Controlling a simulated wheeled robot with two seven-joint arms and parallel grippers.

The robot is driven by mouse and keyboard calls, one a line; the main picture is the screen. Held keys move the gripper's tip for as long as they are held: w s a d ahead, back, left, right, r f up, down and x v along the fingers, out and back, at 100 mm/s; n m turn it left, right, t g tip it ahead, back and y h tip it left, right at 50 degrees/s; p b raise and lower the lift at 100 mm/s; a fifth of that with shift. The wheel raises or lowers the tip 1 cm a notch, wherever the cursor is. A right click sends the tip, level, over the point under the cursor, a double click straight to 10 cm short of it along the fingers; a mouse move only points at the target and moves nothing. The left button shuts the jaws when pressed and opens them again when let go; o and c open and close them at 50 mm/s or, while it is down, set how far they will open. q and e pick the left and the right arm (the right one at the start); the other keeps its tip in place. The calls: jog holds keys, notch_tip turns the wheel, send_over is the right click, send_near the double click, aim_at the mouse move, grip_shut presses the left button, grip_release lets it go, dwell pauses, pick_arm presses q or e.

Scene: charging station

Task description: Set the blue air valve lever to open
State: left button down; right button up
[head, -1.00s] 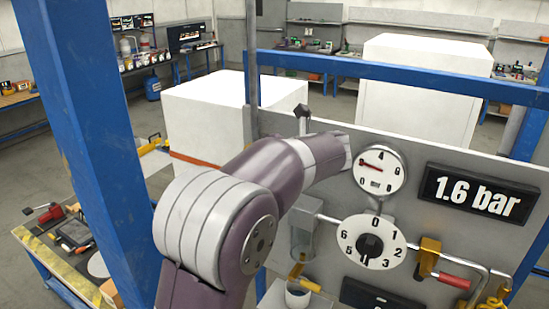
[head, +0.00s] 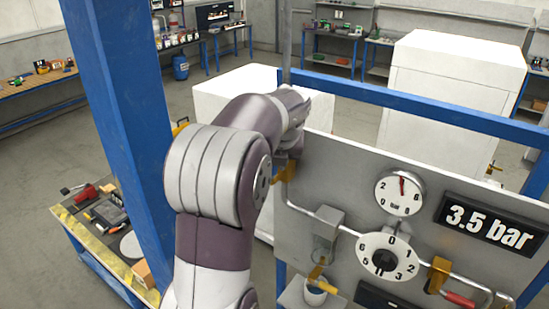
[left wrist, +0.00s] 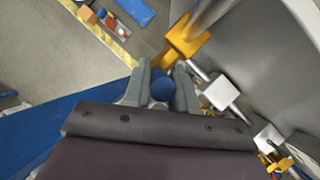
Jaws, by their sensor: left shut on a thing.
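The blue lever (left wrist: 163,89) of the air valve shows in the left wrist view as a rounded blue end between my left fingers. My left gripper (left wrist: 164,86) is shut on it. The yellow valve body (left wrist: 188,38) sits just beyond the fingertips on the pipe. In the head view a part of the yellow valve (head: 284,176) shows at the left edge of the grey panel. There my forearm and wrist hide the lever and my fingers. The lever's exact angle to the pipe is hard to tell. My right gripper is in neither view.
The panel (head: 345,170) carries a gauge (head: 400,192), a display (head: 491,228) reading 3.5 bar and a numbered dial (head: 387,257). A red-handled valve (head: 459,299) is at lower right. A blue post (head: 125,120) and a tool table (head: 75,212) stand left.

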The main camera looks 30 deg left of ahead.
pick_arm(q)
jog(key=shift+s+f, duration=0.1)
jog(key=shift+f, duration=0.3)
jog(key=shift+a+h, duration=0.1)
jog(key=shift+h, duration=0.2)
jog(key=shift+f, duration=0.15)
jog(key=c, duration=1)
grip_release()
jog(key=shift+s, duration=0.1)
jog(key=shift+w+a, duration=0.25)
jog(key=shift+a, duration=0.05)
jog(key=v, duration=0.2)
jog(key=shift+s+d+r, duration=0.1)
jog(key=shift+d+r, duration=0.1)
jog(key=shift+r, duration=0.15)
jog(key=s+d+b, duration=0.6)
jog(key=s+d, duration=0.2)
jog(key=shift+s+d+r, duration=0.15)
jog(key=shift+s+d, duration=0.1)
jog(key=shift+d, duration=0.1)
